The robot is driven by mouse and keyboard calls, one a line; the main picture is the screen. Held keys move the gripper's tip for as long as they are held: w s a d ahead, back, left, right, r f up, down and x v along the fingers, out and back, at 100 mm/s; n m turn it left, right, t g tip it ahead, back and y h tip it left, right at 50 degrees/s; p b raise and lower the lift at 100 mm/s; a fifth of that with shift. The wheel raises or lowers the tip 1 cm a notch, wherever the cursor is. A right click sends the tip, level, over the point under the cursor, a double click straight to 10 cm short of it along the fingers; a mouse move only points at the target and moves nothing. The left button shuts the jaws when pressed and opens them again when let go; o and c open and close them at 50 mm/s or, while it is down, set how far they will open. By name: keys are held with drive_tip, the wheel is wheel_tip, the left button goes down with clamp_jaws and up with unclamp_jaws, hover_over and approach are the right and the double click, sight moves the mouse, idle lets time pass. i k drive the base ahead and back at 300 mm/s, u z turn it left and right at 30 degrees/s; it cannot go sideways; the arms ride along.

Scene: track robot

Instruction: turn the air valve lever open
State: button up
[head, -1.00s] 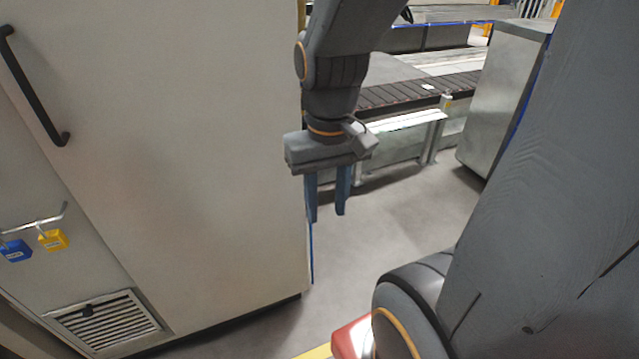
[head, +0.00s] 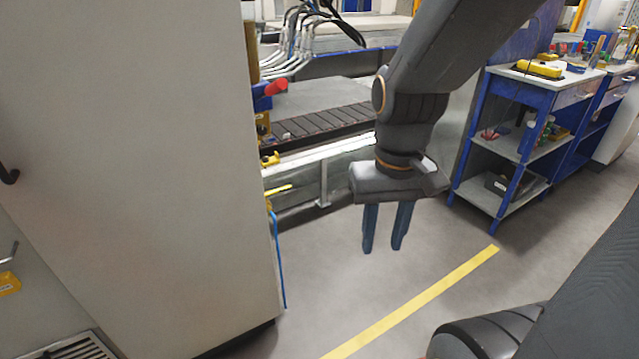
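My gripper (head: 386,230) points down over open floor in the head view, right of the cabinet. Its two blue fingers are apart with nothing between them. Several fittings show at the cabinet's right edge, left of my gripper and apart from it. A red handle or knob (head: 276,87) sticks out beside a blue part. Below it are a small yellow fitting (head: 270,160) and a thin yellow lever-like piece (head: 279,190). I cannot tell which is the air valve lever. The cabinet partly hides these fittings.
The tall pale cabinet (head: 140,150) fills the left. A blue hose (head: 279,260) hangs along its edge. A conveyor (head: 322,122) with a metal rail stands behind. A blue shelf cart (head: 515,150) stands at right. The floor with its yellow line (head: 420,302) is clear.

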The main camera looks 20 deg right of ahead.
sight(276, 191)
drive_tip(key=z, duration=0.5)
drive_tip(key=i, duration=1)
